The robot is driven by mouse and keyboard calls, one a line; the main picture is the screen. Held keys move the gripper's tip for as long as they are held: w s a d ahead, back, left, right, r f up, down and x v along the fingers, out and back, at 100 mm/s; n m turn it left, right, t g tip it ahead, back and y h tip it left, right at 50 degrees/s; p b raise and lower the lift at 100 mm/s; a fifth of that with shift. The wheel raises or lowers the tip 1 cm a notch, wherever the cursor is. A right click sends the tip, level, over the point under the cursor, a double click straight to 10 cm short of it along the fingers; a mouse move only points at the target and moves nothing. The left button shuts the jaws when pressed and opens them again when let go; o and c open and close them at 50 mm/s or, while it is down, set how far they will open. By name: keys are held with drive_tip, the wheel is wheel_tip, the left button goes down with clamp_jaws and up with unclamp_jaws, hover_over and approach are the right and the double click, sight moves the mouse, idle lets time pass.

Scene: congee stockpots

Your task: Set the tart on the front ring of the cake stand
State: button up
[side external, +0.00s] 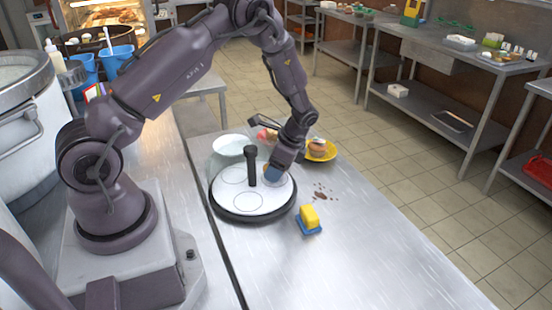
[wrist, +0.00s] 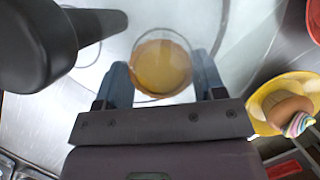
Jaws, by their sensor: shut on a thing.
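The cake stand (side external: 225,189) is a round white disc with a dark rim and an upright black post (side external: 251,165). It bears thin outlined rings; one empty ring (side external: 247,202) lies at the near side and another (side external: 232,173) at the far left. My gripper (side external: 273,172) is low over the stand's right side, beside the post. In the wrist view my blue fingers (wrist: 162,78) are shut on the round amber tart (wrist: 161,62). A ring outline shows around the tart there. I cannot tell whether the tart touches the stand. The tart is mostly hidden in the side view.
The black post (wrist: 50,40) is close on the left in the wrist view. A pale bowl (side external: 232,146) is behind the stand. A yellow and blue block (side external: 309,217) and brown crumbs (side external: 320,194) lie right of it.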

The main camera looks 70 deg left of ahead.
drive_tip(key=shift+f, duration=0.3)
drive_tip(key=shift+f, duration=0.5)
idle(0.5)
drive_tip(key=o, duration=1)
drive_tip(key=shift+s+d+f, duration=0.1)
drive_tip(key=shift+c, duration=1.6)
drive_tip(key=shift+v, duration=2.65)
